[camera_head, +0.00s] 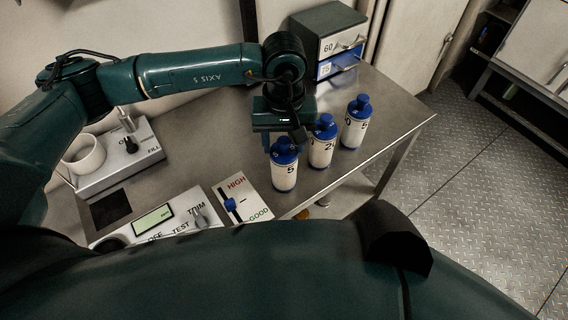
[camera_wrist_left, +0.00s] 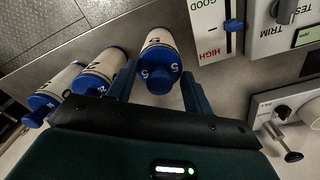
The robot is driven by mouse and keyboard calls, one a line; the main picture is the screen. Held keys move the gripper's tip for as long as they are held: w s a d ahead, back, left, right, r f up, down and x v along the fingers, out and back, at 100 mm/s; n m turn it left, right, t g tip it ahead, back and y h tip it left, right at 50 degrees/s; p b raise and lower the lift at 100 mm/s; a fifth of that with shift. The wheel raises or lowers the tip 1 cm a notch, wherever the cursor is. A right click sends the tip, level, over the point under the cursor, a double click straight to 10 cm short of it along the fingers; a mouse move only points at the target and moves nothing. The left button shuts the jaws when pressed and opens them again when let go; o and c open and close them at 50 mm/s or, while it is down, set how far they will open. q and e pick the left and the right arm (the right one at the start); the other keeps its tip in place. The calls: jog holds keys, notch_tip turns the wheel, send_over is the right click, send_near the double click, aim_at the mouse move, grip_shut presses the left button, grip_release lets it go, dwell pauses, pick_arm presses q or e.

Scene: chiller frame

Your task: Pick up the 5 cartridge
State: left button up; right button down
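The 5 cartridge (camera_head: 285,173), a white bottle with a blue cap and blue base band, stands upright on the metal table, nearest of three in a row. My left gripper (camera_head: 284,137) is above and at its cap. In the left wrist view the cartridge (camera_wrist_left: 159,48) shows between the two spread fingers of the left gripper (camera_wrist_left: 158,75), with visible gaps on both sides. The left gripper is open and holds nothing. My right gripper is not in view; a dark green part of my body fills the foreground.
Two similar cartridges, a middle one (camera_head: 321,150) and a far one (camera_head: 355,130), stand close by to the right. A slider panel (camera_head: 243,198), a test panel (camera_head: 160,222) and a fill station (camera_head: 120,160) lie left. A drawer box (camera_head: 325,40) stands behind.

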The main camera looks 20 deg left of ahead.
pick_arm(q)
grip_shut()
dwell(0.3)
jog(key=shift+r, duration=0.1)
